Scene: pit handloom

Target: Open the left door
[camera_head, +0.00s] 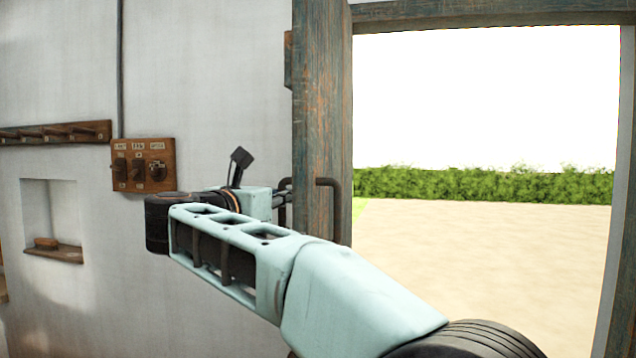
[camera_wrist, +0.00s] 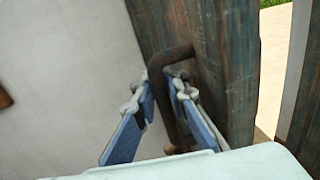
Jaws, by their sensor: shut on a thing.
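The left door (camera_head: 321,100) is a weathered blue-brown wooden leaf. In the head view it stands nearly edge-on, swung away from the bright opening at its right. My gripper (camera_head: 280,195) reaches the door's left face from the left. In the wrist view, my gripper (camera_wrist: 163,92) is shut on a dark bent door handle (camera_wrist: 172,58), whose bar runs between the two blue finger pads. The door face (camera_wrist: 225,60) lies just behind it. A second dark handle (camera_head: 338,190) stands out from the door's right side. The hinges cannot be made out.
The white wall (camera_head: 215,80) is close on the left, with a wooden switch board (camera_head: 143,166), a peg rail (camera_head: 55,132) and a niche (camera_head: 52,215). The doorway's right post (camera_head: 620,200) edges the opening. Outside are clear sandy ground (camera_head: 480,250) and a hedge (camera_head: 480,184).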

